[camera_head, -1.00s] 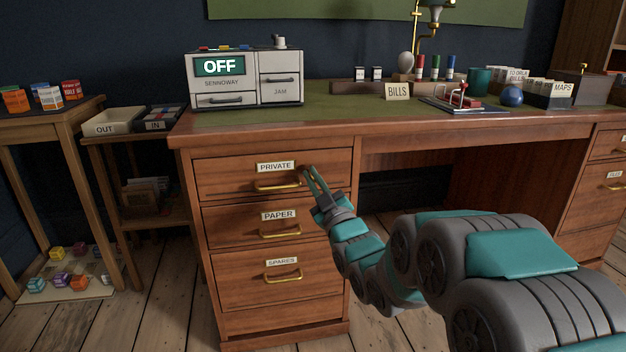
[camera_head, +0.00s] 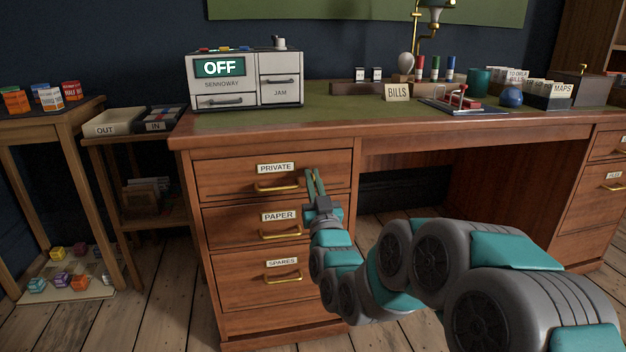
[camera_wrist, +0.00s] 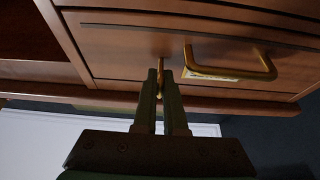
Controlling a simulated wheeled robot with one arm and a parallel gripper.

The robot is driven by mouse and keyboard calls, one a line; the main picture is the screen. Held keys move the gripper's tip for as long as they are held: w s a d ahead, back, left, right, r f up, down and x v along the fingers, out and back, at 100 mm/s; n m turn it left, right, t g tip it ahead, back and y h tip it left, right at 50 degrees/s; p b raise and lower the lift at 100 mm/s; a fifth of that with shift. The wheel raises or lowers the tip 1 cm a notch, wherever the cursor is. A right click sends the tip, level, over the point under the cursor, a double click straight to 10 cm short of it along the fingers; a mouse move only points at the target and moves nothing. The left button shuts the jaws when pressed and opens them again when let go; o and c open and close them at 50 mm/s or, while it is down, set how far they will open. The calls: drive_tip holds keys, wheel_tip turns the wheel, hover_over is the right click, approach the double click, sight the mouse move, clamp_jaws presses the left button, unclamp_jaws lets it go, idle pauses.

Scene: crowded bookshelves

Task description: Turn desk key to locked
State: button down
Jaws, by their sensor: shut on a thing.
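The wooden desk (camera_head: 335,140) has a top left drawer (camera_head: 225,178) labelled PRIVATE, with a brass pull handle (camera_head: 277,187). The handle also shows in the wrist view (camera_wrist: 230,75). My gripper (camera_head: 313,173) is at the right part of this drawer front, just right of the handle. In the wrist view its two fingers (camera_wrist: 160,75) are close together around a small brass key (camera_wrist: 160,66) at the drawer front. The fingers hide most of the key, so I cannot tell its turn angle or whether the lock is locked.
PAPER (camera_head: 225,225) and SPARES (camera_head: 225,275) drawers lie below, with brass handles. A SENNOWAY machine (camera_head: 245,80) reading OFF stands on the desktop. The knee space (camera_head: 400,190) is open to the right. A side table (camera_head: 55,115) stands at the left.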

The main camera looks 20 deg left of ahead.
drive_tip(key=shift+f, duration=0.1)
drive_tip(key=c, duration=1)
unclamp_jaws()
drive_tip(key=shift+s, duration=0.1)
drive_tip(key=b+v, duration=0.1)
drive_tip(key=v, duration=0.6)
drive_tip(key=shift+s+d, duration=0.15)
drive_tip(key=shift+s, duration=0.1)
drive_tip(key=shift+f, duration=0.15)
